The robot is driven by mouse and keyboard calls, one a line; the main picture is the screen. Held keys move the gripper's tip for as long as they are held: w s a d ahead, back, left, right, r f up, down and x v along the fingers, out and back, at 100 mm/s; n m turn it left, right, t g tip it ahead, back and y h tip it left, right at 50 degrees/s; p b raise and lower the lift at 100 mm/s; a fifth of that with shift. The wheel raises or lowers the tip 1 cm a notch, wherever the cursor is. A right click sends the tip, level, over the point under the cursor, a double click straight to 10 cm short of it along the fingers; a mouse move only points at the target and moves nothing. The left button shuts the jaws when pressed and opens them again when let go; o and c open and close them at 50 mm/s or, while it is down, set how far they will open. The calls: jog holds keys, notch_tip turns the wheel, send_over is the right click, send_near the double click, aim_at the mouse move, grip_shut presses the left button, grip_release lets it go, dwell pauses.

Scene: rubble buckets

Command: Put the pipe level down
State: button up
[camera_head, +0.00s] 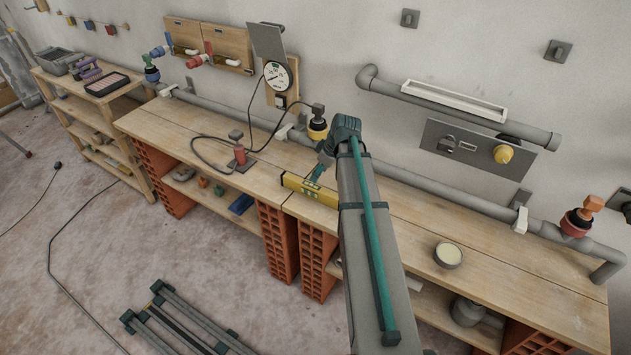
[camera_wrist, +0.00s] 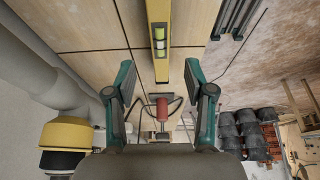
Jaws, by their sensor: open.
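The pipe level is a yellow bar. In the head view the level (camera_head: 305,189) is at the bench's front edge, with its right end hidden behind my arm. It appears to rest on the bench top, but I cannot tell whether it fully touches. In the wrist view the level (camera_wrist: 161,14) shows a green vial and runs from the top edge down between my fingertips. My gripper (camera_head: 319,170) is over the level in the head view. In the wrist view my gripper (camera_wrist: 157,72) is open, with a gap on both sides of the level.
A red-handled device (camera_head: 240,154) with a black cable stands on the bench left of the level. A grey pipe (camera_head: 425,181) runs along the wall, with a yellow-collared valve (camera_head: 317,128) behind my gripper. A bowl (camera_head: 448,255) stands at the right. Bench boards between are bare.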

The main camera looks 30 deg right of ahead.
jog(key=shift+v, duration=1.45)
jog(key=s+a+f+m+g+h, duration=0.1)
jog(key=s+a+f+m+g, duration=0.15)
jog(key=s+a+f, duration=0.7)
jog(key=s+a+f+m+g+h, duration=0.1)
jog(key=s+a+f+m, duration=0.45)
jog(key=a+f, duration=0.7)
jog(key=s+f+g, duration=0.2)
jog(key=s+f, duration=0.3)
jog(key=s, duration=0.5)
jog(key=s+a+f+n+g, duration=0.1)
jog(key=s+f+g, duration=0.1)
jog(key=s+f, duration=0.4)
jog(key=s+f+g, duration=0.3)
jog(key=s+f, duration=0.2)
jog(key=s, duration=0.9)
jog(key=shift+s+a+f+n, duration=0.3)
jog(key=shift+s+a+n, duration=0.1)
